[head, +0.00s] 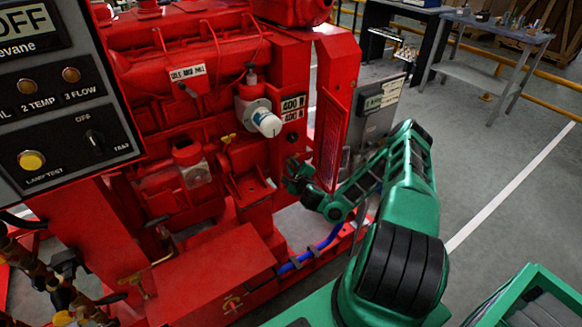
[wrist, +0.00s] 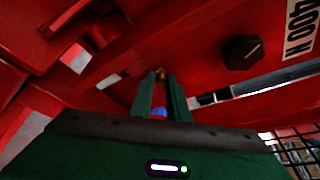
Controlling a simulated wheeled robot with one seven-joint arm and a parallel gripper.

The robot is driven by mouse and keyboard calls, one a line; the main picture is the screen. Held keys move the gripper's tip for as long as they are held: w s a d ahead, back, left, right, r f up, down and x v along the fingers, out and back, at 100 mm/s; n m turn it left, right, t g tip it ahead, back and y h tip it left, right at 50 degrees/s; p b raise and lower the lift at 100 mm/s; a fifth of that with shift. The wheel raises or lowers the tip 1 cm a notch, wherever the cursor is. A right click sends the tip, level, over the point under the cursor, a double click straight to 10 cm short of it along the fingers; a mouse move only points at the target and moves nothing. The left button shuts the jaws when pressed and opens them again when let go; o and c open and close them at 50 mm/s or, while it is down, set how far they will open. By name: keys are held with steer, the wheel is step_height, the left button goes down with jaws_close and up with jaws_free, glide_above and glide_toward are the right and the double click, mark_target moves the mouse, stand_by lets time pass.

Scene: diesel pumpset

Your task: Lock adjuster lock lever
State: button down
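My gripper (head: 296,174) reaches in from the right to the red engine's side, just below a black knob. In the wrist view its two green fingers (wrist: 160,82) point away from me with a narrow gap between them, so it looks open. A small brass-coloured piece (wrist: 160,73) shows between or just beyond the fingertips; it may be the lock lever, but it is too small to be sure. I see no clear contact with it. The black hex knob (wrist: 243,52) is to the right of the fingers, beside a "400" label (wrist: 301,28).
A red mesh guard (head: 334,125) stands close to the right of my gripper. A blue hose (head: 308,258) runs below.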

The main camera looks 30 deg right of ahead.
steer(key=shift+d+r, duration=0.15)
steer(key=shift+r+m, duration=0.2)
steer(key=shift+m, duration=0.1)
stand_by(0.3)
steer(key=c, duration=1.8)
jaws_free()
steer(key=shift+o, duration=0.2)
steer(key=shift+s, duration=0.15)
steer(key=v, duration=1)
